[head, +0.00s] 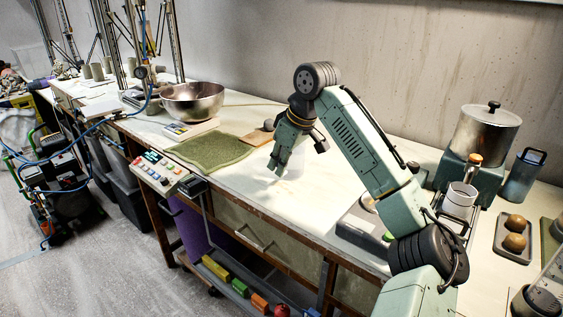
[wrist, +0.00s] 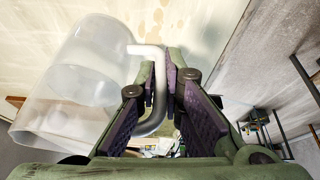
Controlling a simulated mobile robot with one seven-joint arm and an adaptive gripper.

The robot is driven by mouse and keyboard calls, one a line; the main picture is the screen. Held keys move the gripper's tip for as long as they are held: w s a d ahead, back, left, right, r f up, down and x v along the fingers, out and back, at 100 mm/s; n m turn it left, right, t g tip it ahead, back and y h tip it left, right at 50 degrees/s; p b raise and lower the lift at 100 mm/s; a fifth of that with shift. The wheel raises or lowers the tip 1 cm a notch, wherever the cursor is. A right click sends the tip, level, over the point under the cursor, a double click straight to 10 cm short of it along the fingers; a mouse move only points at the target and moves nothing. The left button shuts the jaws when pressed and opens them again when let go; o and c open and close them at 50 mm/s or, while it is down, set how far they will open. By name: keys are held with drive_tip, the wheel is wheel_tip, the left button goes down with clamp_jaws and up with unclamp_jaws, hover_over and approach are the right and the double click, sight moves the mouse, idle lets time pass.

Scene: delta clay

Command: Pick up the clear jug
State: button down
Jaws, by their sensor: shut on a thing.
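The clear jug (wrist: 75,85) fills the left of the wrist view. It is a translucent, pale vessel with a curved handle (wrist: 158,100) on its right side. My gripper (wrist: 160,80) is shut on the jug's handle, which passes between the dark finger pads. In the head view my gripper (head: 279,166) points down over the pale worktop, and the jug (head: 292,165) shows only faintly there, partly hidden by the fingers. I cannot tell from these frames whether the jug touches the worktop.
A green mat (head: 212,148) and a steel bowl (head: 192,100) lie to the left. On the right stand a lidded metal pot (head: 482,130), a white mug (head: 459,199), a blue-grey jug-like container (head: 523,176) and a tray with brown lumps (head: 513,250). The worktop's front middle (head: 300,205) is clear.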

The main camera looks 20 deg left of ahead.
drive_tip(key=shift+r+p, duration=1.65)
drive_tip(key=shift+s+a, duration=0.1)
drive_tip(key=shift+a, duration=0.1)
drive_tip(key=s+a+r, duration=0.1)
drive_tip(key=s+a, duration=0.9)
drive_tip(key=a, duration=0.1)
drive_tip(key=shift+s+a+r, duration=0.2)
drive_tip(key=shift+s, duration=0.05)
